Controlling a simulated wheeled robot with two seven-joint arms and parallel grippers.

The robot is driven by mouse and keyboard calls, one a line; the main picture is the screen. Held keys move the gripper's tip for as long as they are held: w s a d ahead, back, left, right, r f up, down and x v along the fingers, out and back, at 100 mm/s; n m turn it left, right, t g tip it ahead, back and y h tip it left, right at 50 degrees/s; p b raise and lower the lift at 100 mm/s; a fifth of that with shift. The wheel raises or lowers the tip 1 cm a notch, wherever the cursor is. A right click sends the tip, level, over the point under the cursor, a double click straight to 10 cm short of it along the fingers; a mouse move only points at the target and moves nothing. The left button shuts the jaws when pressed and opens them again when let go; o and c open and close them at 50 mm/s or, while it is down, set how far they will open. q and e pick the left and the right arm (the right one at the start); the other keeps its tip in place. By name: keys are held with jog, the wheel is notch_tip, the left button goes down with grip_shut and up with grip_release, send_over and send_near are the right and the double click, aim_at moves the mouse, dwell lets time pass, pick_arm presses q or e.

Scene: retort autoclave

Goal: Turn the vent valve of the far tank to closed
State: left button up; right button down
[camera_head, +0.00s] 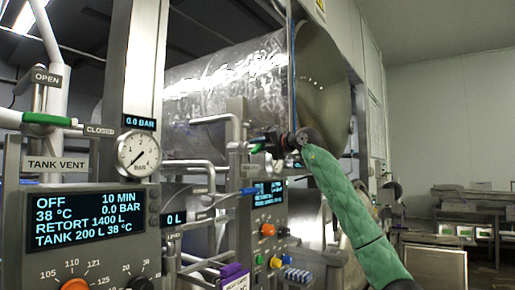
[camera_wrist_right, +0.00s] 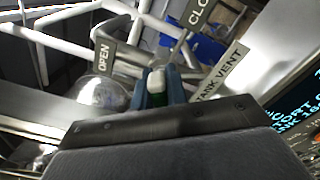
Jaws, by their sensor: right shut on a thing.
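In the head view my right gripper (camera_head: 272,141) is at the far tank's panel, at the end of my green-sleeved arm. In the right wrist view its two blue-grey fingers (camera_wrist_right: 159,86) are shut on the green vent valve handle (camera_wrist_right: 157,98), whose pale tip shows between them. An OPEN sign (camera_wrist_right: 103,54) is to the left of the fingers, a partly cut-off CLOSED sign (camera_wrist_right: 199,12) is up and right, and a TANK VENT sign (camera_wrist_right: 218,76) is to the right. The head view shows only a bit of green (camera_head: 256,148) beside the gripper. My left gripper is not in view.
The near panel has its own green vent handle (camera_head: 48,118), a pressure gauge (camera_head: 138,153) and a display (camera_head: 88,217). The far panel's display (camera_head: 268,193) is below my gripper. A large metal vessel (camera_head: 225,90) stands behind. Pipes crowd the space between panels.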

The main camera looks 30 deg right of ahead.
jog(key=m, duration=0.1)
jog(key=m+b, duration=0.1)
jog(key=m, duration=0.1)
jog(key=shift+d+f+m, duration=0.15)
jog(key=shift+f+m, duration=0.15)
jog(key=shift+f, duration=0.05)
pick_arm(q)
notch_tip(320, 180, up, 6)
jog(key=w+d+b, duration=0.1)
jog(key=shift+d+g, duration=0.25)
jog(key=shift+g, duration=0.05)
pick_arm(e)
jog(key=shift+w+f+m, duration=0.1)
jog(key=shift+f+m, duration=0.05)
jog(key=shift+m, duration=0.7)
jog(key=shift+f+m, duration=0.1)
jog(key=shift+m, duration=0.75)
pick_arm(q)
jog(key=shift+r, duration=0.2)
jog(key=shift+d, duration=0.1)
pick_arm(e)
jog(key=c, duration=1.4)
grip_release()
jog(key=shift+w, duration=0.1)
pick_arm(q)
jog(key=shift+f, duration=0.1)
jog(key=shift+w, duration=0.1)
